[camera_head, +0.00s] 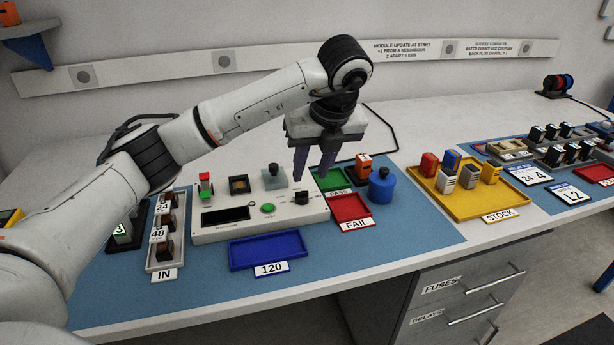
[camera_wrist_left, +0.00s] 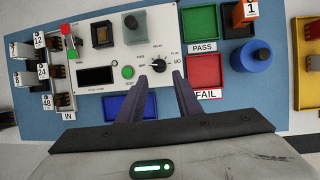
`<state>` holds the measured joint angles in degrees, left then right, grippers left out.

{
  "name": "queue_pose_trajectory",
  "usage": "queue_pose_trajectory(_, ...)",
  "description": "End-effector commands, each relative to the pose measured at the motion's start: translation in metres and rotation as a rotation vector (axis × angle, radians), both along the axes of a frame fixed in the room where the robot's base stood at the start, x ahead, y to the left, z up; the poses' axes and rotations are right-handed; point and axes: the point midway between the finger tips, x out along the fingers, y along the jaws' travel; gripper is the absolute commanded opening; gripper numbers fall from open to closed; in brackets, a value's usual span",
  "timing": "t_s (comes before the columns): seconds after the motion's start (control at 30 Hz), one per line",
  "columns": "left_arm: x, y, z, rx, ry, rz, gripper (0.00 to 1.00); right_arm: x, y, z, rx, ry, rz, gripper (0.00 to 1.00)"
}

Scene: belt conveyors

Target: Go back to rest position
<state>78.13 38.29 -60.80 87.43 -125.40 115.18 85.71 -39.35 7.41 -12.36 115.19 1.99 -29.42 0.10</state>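My left gripper (camera_head: 314,163) is open and empty, its two dark fingers pointing down above the right part of the test device. In the left wrist view its fingers (camera_wrist_left: 158,98) stand apart with nothing between them, near the device's front edge. The white test device (camera_head: 260,226) has a dark display, a green button and a black knob. The green PASS tray (camera_head: 326,182) and the red FAIL tray (camera_head: 349,207) lie to its right. My right gripper is not in either view.
A blue tray (camera_head: 266,252) marked 120 lies in front of the device. The IN rack (camera_head: 163,252) stands left. A blue cylinder (camera_head: 382,190) and an orange block (camera_head: 363,165) stand near the trays. The yellow STOCK tray (camera_head: 470,205) is farther right. The back of the table is mostly clear.

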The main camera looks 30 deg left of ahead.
Motion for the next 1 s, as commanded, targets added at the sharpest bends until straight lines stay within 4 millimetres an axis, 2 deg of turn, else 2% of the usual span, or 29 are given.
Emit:
queue_pose_trajectory(0.03, -0.001, -0.003, 0.010, 0.001, -0.002, -0.003, 0.32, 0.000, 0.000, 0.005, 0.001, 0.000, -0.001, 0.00)
queue_pose_trajectory(0.2, -0.004, -0.007, 0.020, 0.001, 0.000, -0.002, 0.32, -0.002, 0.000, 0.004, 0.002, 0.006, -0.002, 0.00)
queue_pose_trajectory(0.77, -0.004, -0.009, 0.019, -0.003, 0.003, -0.004, 0.32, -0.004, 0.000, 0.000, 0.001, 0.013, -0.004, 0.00)
queue_pose_trajectory(0.87, -0.005, -0.021, 0.007, -0.036, 0.022, -0.044, 0.32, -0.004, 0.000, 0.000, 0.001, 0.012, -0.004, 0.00)
queue_pose_trajectory(0.97, -0.010, -0.055, -0.021, -0.138, 0.068, -0.152, 0.32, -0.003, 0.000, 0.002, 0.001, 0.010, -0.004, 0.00)
queue_pose_trajectory(1.0, -0.015, -0.076, -0.036, -0.201, 0.092, -0.214, 0.32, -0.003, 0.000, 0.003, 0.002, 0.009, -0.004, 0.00)
